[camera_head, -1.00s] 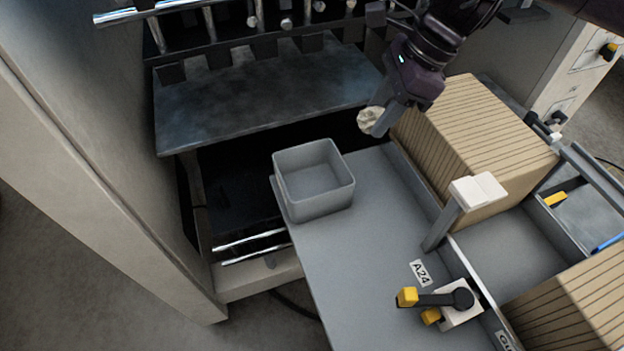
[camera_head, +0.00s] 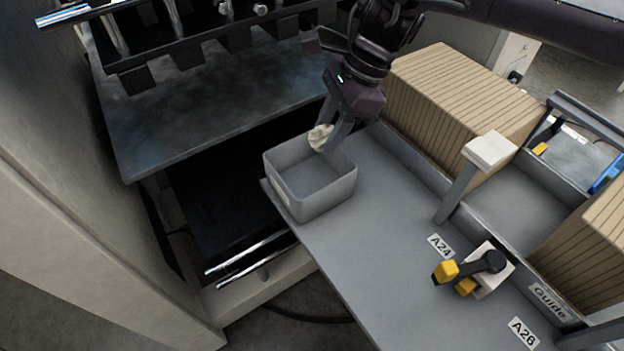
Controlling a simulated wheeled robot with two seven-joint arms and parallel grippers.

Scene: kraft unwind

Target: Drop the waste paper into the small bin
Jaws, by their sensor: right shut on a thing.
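The waste paper (camera_head: 319,138) is a crumpled, off-white ball. My right gripper (camera_head: 328,136) comes down from the top and is shut on it. It holds the paper at the far rim of the small bin, and whether the paper is over the opening or just behind the rim is hard to tell. The small bin (camera_head: 318,201) is an open grey square box at the left edge of the grey table. Its visible floor is empty. My left gripper is not in view.
Stacks of brown kraft board (camera_head: 455,95) stand behind a grey rail to the right. A post with a white top (camera_head: 490,150) and a black-and-yellow clamp (camera_head: 470,272) stand on the grey table (camera_head: 375,265). A dark machine plate (camera_head: 210,95) lies left of the bin.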

